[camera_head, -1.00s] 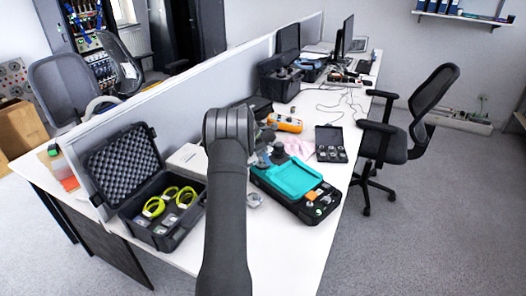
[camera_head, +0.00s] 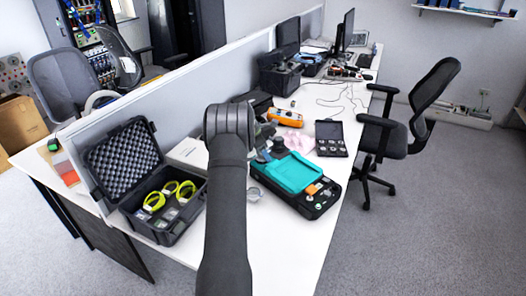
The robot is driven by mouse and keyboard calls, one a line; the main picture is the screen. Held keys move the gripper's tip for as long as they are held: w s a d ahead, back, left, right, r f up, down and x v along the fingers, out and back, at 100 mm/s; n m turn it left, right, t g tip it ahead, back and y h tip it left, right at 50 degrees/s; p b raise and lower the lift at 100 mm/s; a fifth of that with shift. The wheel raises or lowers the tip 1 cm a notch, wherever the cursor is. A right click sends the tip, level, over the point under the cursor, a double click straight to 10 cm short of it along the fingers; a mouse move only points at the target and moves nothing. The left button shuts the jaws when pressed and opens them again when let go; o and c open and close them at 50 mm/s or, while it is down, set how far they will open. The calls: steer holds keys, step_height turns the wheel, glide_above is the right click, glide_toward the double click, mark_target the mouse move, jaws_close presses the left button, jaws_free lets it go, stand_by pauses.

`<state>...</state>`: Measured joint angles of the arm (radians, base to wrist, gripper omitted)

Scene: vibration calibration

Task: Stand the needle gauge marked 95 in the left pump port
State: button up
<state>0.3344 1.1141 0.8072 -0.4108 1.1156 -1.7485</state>
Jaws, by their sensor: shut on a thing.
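My gripper (camera_head: 263,153) is small and partly hidden behind my dark arm. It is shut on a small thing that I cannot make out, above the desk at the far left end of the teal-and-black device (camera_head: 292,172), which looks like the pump. A dark round knob-like part (camera_head: 279,147) stands at that end, just right of the gripper; I cannot tell whether it touches it. The pump ports cannot be told apart. A small round metallic disc (camera_head: 255,194) lies on the desk left of the device. No marking 95 is readable.
An open foam-lined case (camera_head: 126,160) with yellow-green rings stands on the left. An orange meter (camera_head: 285,117) lies behind. The white desk's (camera_head: 285,255) front is clear.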

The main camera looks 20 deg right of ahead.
steer(key=shift+f, duration=0.1)
steer(key=o, duration=1.1)
steer(key=shift+o, duration=0.2)
steer(key=v, duration=1.7)
steer(key=shift+a, duration=0.15)
steer(key=x, duration=1.7)
